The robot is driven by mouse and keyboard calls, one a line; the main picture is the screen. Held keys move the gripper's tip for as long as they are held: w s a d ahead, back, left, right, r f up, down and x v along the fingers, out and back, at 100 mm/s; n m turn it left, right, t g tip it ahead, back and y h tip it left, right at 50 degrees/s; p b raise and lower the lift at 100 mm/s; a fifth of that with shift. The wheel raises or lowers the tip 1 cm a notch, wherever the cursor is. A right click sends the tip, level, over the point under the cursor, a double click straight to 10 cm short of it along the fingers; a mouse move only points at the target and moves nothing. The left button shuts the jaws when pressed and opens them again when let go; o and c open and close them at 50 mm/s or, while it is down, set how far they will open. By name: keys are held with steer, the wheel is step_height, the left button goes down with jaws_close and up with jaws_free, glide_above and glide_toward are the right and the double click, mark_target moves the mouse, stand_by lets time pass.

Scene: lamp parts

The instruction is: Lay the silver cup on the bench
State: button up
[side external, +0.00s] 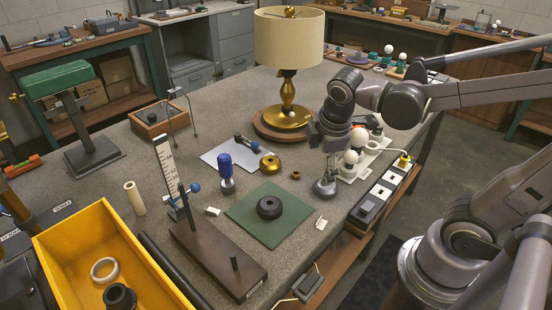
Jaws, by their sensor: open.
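A small silver, dome-shaped piece (325,188), which looks like the silver cup, is at the bench top, right of the green mat (248,228). My gripper (329,172) points down directly above it, with its fingers at or very near the top of the piece. The fingers are small and dark here, so I cannot tell whether they touch it. The gripper is open. The grey bench (225,105) has some bare surface around the piece.
A black ring (269,207) lies on the green mat. White bulbs (351,157) stand just right of my gripper. A brass lamp with a cream shade (289,38) stands behind. A brass cup (270,163), blue-handled tool (225,168) and yellow bin (62,225) are to the left.

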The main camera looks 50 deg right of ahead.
steer(key=m+t, duration=0.1)
steer(key=m, duration=0.2)
steer(key=s+a+r+m+t+y, duration=0.1)
steer(key=m+t, duration=0.1)
steer(key=m, duration=0.2)
steer(key=a+r+m+t+y, duration=0.1)
steer(key=m, duration=0.2)
steer(key=shift+s+a+m, duration=0.15)
steer(key=shift+a+m, duration=0.05)
steer(key=shift+m, duration=0.2)
